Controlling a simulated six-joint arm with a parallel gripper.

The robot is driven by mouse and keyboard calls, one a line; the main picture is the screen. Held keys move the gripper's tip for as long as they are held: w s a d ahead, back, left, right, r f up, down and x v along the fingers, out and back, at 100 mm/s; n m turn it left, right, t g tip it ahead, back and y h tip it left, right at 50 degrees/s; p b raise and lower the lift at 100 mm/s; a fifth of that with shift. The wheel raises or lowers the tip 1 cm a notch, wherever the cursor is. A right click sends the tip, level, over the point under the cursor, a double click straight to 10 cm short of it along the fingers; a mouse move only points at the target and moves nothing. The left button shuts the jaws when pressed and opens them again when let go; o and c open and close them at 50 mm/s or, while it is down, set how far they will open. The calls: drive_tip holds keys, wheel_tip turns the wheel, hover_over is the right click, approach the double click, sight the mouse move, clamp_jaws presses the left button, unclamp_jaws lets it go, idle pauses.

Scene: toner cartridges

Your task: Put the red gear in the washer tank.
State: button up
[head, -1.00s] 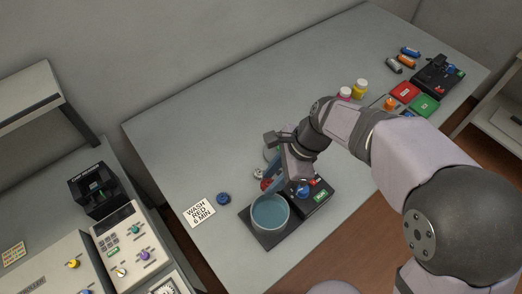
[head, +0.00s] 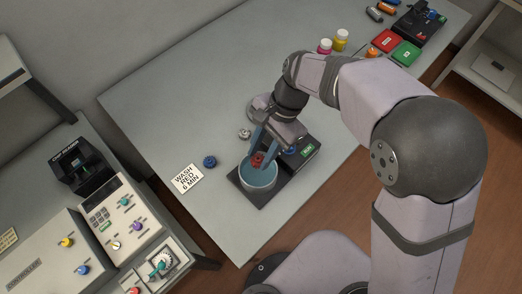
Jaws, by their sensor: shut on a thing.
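The washer tank (head: 259,184) is a round, light-blue open cup on a dark base in the middle of the head view. The red gear (head: 257,159) shows between the blue fingers of my gripper (head: 257,158), over the tank's far side. My gripper is shut on the gear and points down. I cannot tell whether the gear is above the rim or a little inside it. My wrist hides part of the washer base.
A blue gear (head: 209,162) and a grey gear (head: 245,134) lie on the table beside the tank. A note reading "WASH RED 6 MIN" (head: 186,179) lies left. Bottles, red and green pads and a dark device stand at the far right. The front table area is clear.

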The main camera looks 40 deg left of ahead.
drive_tip(key=shift+f+b, duration=1.4)
drive_tip(key=shift+f, duration=0.1)
drive_tip(key=shift+f+b, duration=1.1)
drive_tip(key=shift+f, duration=1.3)
drive_tip(key=shift+f+p, duration=0.3)
drive_tip(key=shift+f, duration=0.5)
drive_tip(key=o, duration=1.1)
drive_tip(key=shift+c, duration=0.2)
drive_tip(key=shift+r, duration=0.1)
wheel_tip(320, 180, up, 8)
drive_tip(key=p, duration=0.8)
drive_tip(key=shift+r, duration=0.1)
